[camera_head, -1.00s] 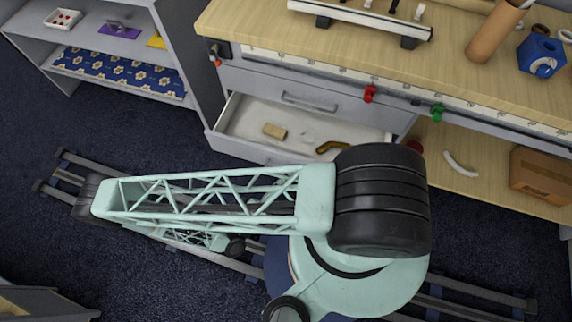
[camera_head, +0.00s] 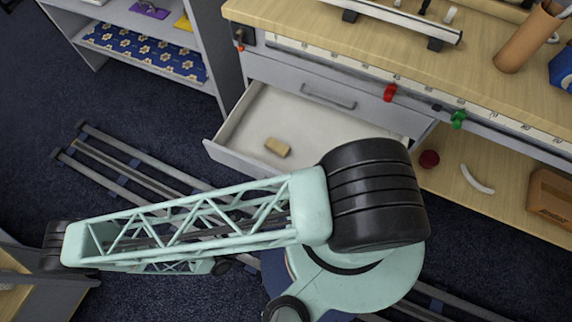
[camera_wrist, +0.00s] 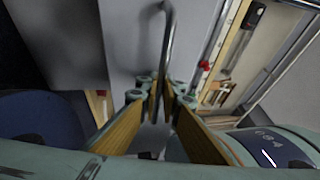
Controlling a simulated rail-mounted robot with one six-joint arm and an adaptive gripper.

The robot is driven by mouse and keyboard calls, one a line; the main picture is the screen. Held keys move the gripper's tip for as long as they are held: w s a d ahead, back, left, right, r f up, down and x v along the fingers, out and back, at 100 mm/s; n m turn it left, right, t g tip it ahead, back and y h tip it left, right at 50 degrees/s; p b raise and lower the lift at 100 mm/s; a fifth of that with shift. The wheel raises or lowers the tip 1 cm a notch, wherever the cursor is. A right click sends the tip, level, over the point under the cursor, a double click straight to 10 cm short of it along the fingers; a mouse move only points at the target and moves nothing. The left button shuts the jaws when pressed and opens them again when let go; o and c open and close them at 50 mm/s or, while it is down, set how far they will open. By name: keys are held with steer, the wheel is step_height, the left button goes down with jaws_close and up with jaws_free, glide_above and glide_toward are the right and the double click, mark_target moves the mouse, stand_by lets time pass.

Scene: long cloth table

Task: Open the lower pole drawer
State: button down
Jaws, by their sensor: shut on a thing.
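The lower drawer (camera_head: 238,161) stands pulled out of the grey cabinet under the workbench, below a shut upper drawer (camera_head: 290,85). A small tan block (camera_head: 278,147) lies on its pale floor. My arm hides the drawer's right part and most of its front. In the wrist view, the metal bar handle (camera_wrist: 168,35) runs from the grey drawer front down between the fingers of my gripper (camera_wrist: 161,95). My gripper is shut on this handle. In the head view my gripper is hidden.
The workbench top (camera_head: 290,20) overhangs the drawers, with red (camera_head: 389,92) and green (camera_head: 458,119) clamps at its edge. A shelf unit (camera_head: 215,55) stands left of the cabinet. Floor rails (camera_head: 130,170) run across the dark carpet. An open shelf with a cardboard box (camera_head: 552,197) is at right.

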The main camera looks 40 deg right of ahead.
steer(key=shift+s+a, duration=0.1)
steer(key=shift+a, duration=0.3)
steer(key=c, duration=3.1)
jaws_free()
steer(key=shift+a, duration=0.1)
steer(key=a+f, duration=0.2)
steer(key=a, duration=0.9)
steer(key=shift+a, duration=0.3)
